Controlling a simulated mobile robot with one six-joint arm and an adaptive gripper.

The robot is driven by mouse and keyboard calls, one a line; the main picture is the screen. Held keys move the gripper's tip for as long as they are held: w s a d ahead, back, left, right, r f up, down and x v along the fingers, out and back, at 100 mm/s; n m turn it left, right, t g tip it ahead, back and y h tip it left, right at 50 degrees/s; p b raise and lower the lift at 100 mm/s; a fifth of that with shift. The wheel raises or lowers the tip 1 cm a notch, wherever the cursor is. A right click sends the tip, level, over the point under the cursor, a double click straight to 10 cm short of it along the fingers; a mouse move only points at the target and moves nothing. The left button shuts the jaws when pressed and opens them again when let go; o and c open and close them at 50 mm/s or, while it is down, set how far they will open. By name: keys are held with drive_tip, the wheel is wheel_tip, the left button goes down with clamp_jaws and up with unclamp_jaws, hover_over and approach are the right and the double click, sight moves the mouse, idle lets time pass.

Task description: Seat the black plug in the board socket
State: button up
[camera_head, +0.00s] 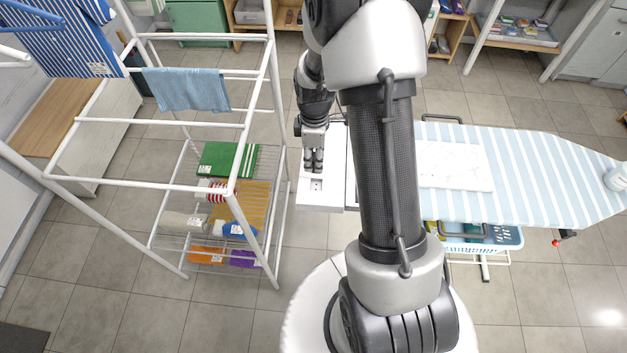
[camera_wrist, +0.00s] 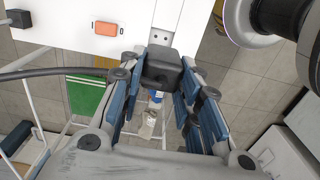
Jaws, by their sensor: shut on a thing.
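In the wrist view, my gripper (camera_wrist: 160,82) is shut on the black plug (camera_wrist: 162,66), a dark block between the blue-padded fingertips. A dark cable (camera_wrist: 55,73) runs in from the left toward the gripper. The white board (camera_wrist: 60,20) fills the top of the wrist view. The pale socket (camera_wrist: 167,25), with small dark holes, lies just beyond the plug. The plug's front face is hidden, and I cannot tell whether it touches the socket. In the head view, my gripper (camera_head: 314,165) points down over the white board (camera_head: 322,203), close to the socket (camera_head: 317,184).
An orange rectangular piece (camera_wrist: 106,29) and a black block (camera_wrist: 20,18) are on the board. A white drying rack (camera_head: 160,122) stands to the left, with folded cloths on its lower shelf. A striped ironing board (camera_head: 550,165) stands to the right.

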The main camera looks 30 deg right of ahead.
wheel_tip(320, 180, down, 10)
drive_tip(key=b, duration=0.2)
drive_tip(key=shift+b, duration=0.35)
drive_tip(key=shift+f, duration=0.25)
drive_tip(key=o, duration=1.1)
drive_tip(key=shift+c, duration=0.2)
